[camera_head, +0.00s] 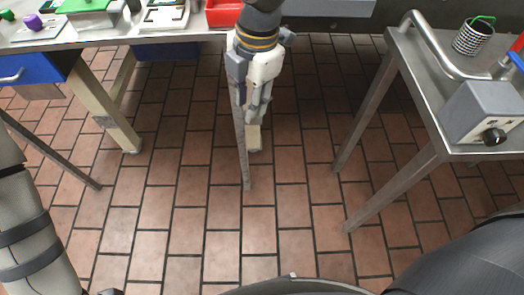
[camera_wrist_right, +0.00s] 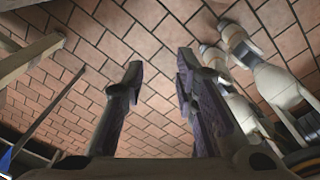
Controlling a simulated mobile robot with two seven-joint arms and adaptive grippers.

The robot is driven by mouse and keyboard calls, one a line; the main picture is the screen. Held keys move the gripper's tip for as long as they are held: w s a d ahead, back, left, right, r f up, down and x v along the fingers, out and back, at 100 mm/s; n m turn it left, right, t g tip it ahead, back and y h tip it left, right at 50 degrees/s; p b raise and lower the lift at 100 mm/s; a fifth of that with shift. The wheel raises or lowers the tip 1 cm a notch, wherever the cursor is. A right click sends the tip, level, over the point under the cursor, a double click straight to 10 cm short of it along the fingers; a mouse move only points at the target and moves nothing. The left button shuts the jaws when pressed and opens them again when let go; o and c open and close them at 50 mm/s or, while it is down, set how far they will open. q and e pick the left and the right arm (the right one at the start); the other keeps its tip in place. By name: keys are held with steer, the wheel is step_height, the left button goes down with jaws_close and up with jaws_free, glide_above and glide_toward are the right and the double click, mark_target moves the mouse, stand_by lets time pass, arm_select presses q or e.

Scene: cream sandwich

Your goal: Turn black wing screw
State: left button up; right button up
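A black knob-like part (camera_head: 494,137), which looks like the black wing screw, sits on the front of a grey box (camera_head: 484,108) on the right-hand table. My right gripper (camera_head: 254,138) hangs pointing down over the open floor between the tables, well left of the screw. In the right wrist view its two fingers (camera_wrist_right: 160,85) stand apart with only floor between them, so it is open and empty. A pale jointed gripper-like part (camera_wrist_right: 255,75) shows beside it at the right; it may be my left gripper, and its opening is unclear.
The right-hand metal table (camera_head: 408,62) has a bent metal tube (camera_head: 436,52) and a striped cup (camera_head: 473,37). The far table holds a red tray (camera_head: 223,13) and a green board (camera_head: 84,4). The tiled floor between the tables is clear.

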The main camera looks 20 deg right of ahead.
arm_select(q)
steer(key=shift+s+f, duration=0.1)
steer(key=shift+s, duration=0.35)
arm_select(e)
steer(key=s+f+m+g+y, duration=0.1)
steer(key=s+f+m, duration=0.4)
steer(key=f, duration=0.3)
steer(key=shift+s, duration=0.85)
steer(key=shift+f, duration=0.1)
